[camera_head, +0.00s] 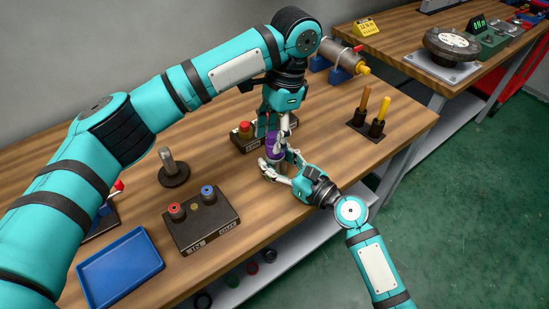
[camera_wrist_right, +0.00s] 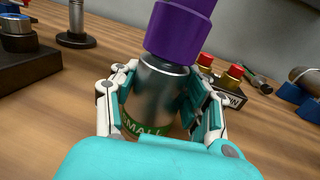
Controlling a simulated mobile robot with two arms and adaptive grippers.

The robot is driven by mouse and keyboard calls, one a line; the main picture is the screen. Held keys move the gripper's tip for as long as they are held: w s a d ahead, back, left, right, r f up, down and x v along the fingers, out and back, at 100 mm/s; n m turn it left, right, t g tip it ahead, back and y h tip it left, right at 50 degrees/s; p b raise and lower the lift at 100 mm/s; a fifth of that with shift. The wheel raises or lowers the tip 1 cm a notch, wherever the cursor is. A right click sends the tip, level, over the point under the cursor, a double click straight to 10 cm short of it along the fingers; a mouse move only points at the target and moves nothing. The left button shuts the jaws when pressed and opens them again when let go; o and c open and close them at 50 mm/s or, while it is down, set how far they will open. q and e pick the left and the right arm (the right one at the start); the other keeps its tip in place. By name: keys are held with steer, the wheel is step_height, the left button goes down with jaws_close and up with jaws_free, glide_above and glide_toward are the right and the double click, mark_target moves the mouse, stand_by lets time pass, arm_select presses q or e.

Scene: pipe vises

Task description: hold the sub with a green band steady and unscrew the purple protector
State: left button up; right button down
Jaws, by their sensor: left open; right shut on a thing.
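The sub (camera_wrist_right: 160,90) is a grey metal cylinder standing upright on the wooden table. Its green band (camera_wrist_right: 146,131), with the letters SMALL, is near its bottom in the right wrist view. The purple protector (camera_wrist_right: 180,30) sits on top of the sub; its top is cut off there. It also shows in the head view (camera_head: 275,148). My right gripper (camera_head: 278,166) is shut on the sub, one finger on each side, below the protector. My left gripper (camera_head: 275,130) points down from above, open, with its fingers around or just above the protector; contact is unclear.
A black block with red and blue knobs (camera_head: 201,222) and a blue tray (camera_head: 119,268) are at the front left. A holder with yellow and orange handles (camera_head: 370,122) is to the right.

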arm_select(q)
steer(key=m, duration=0.4)
steer(key=shift+w+a+t, duration=0.1)
steer(key=shift+t, duration=0.3)
steer(key=m, duration=0.4)
steer(key=shift+w+a+t, duration=0.1)
steer(key=shift+w+t, duration=0.1)
steer(key=shift+t, duration=0.2)
steer(key=m, duration=0.3)
steer(key=m+t, duration=0.1)
steer(key=m, duration=0.2)
steer(key=shift+w+m, duration=0.2)
steer(key=shift+m, duration=0.1)
steer(key=m, duration=0.3)
steer(key=m+h, duration=0.1)
steer(key=m, duration=0.2)
steer(key=shift+w+m+t+h, duration=0.2)
steer(key=shift+m+t+h, duration=0.1)
steer(key=m, duration=0.3)
steer(key=shift+w+m+h, duration=0.1)
steer(key=shift+m+h, duration=0.2)
steer(key=m, duration=0.3)
steer(key=shift+d+m+h, duration=0.25)
steer(key=shift+m+h, duration=0.05)
